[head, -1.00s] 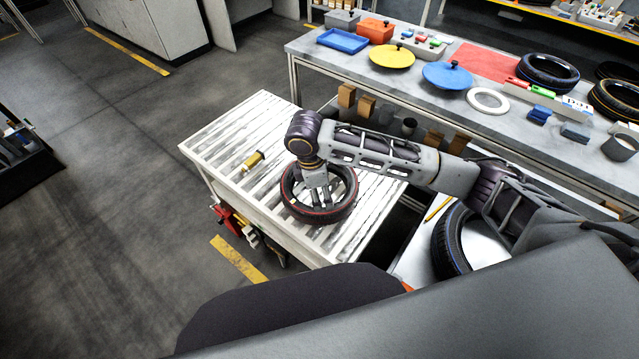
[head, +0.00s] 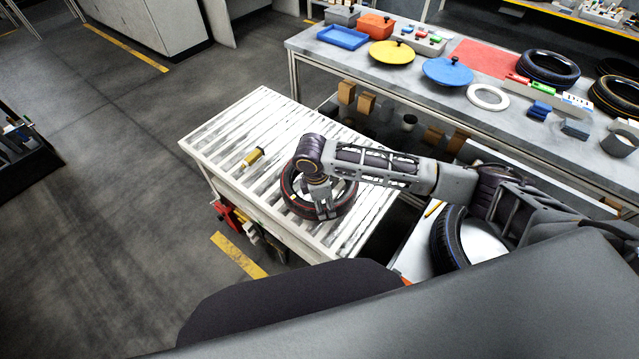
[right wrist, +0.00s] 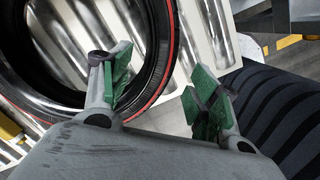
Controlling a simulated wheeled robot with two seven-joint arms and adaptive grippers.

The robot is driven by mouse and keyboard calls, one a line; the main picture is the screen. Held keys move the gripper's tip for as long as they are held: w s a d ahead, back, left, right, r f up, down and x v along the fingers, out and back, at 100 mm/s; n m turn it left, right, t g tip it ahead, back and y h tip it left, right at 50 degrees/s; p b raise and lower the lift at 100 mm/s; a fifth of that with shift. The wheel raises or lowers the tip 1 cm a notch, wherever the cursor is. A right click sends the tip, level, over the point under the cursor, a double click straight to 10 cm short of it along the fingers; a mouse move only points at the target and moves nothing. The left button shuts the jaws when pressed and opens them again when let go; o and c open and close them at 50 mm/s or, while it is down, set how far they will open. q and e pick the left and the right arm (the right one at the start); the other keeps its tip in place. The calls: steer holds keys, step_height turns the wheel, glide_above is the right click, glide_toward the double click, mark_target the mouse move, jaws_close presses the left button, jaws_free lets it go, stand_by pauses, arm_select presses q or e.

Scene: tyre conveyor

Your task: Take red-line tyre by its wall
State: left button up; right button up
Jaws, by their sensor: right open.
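The red-line tyre (head: 346,200), black with a thin red ring, lies flat on the white slatted conveyor table (head: 225,128). My right gripper (head: 325,212) comes down over its near wall, and the wrist hides part of the tyre. In the right wrist view the tyre (right wrist: 152,85) passes between the two green-padded fingers of my open right gripper (right wrist: 160,72). One finger is toward the tyre's hole, the other outside its red ring. I cannot tell whether either finger touches the rubber. My left gripper is not in view.
A small yellow-and-black cylinder (head: 253,157) lies on the slats left of the tyre. The long grey bench (head: 430,110) behind carries lids, trays and more tyres.

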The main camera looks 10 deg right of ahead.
mark_target(324, 206)
steer(key=shift+f, duration=0.5)
steer(key=shift+f, duration=0.1)
steer(key=shift+d+f, duration=0.2)
steer(key=shift+f, duration=1.05)
steer(key=shift+d+f, duration=0.15)
steer(key=shift+f, duration=1.1)
steer(key=c, duration=1.3)
steer(key=shift+w+r, duration=0.1)
steer(key=shift+w, duration=0.05)
jaws_close()
